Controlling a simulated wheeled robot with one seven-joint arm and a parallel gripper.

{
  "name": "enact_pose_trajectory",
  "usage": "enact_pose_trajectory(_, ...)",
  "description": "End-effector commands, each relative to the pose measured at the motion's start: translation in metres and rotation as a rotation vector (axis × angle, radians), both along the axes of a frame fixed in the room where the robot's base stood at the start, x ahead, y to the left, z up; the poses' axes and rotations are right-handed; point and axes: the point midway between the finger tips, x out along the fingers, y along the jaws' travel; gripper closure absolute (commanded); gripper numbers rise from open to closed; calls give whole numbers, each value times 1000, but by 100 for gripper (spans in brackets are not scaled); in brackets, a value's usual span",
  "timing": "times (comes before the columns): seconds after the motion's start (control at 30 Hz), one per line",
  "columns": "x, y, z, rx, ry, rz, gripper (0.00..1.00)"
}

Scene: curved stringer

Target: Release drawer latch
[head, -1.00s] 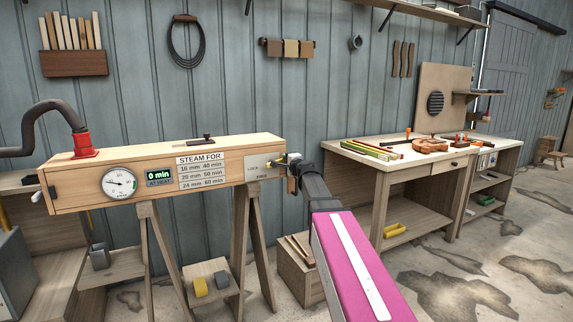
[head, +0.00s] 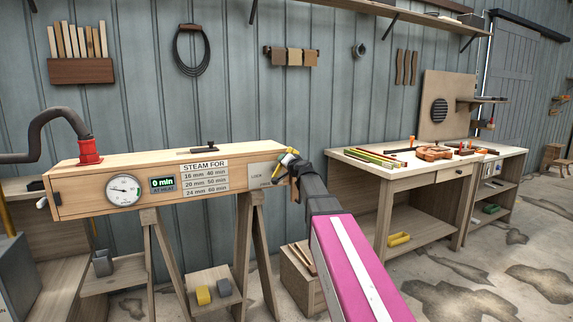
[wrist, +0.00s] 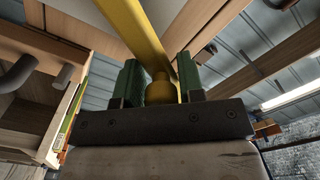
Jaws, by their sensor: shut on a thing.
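The long wooden steam box (head: 130,172) stands on trestles at the left of the head view. A pale plate marked LOCK above a second, hardly readable word (head: 265,176) is on its right end. My gripper (head: 287,160) is at that end, beside the plate, and hides part of the latch there. In the wrist view, a yellow latch bar (wrist: 141,25) runs down from the top, with a round yellow knob (wrist: 160,88) between the green fingers of my gripper (wrist: 161,80). My gripper is shut on the yellow latch.
A workbench (head: 400,167) with tools and sticks stands to the right. A wooden crate (head: 299,272) stands on the floor below my arm. A low shelf with yellow and grey blocks (head: 213,290) is under the box. Floor is free at the lower right.

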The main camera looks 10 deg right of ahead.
Motion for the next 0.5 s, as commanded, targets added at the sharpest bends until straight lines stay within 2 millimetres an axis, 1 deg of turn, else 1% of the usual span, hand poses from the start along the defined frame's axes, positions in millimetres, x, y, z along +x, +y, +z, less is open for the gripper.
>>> enact_pose_trajectory(0.03,1,2,5,1,-7,0,100)
enact_pose_trajectory(0.5,0,4,5,-37,-19,2,100)
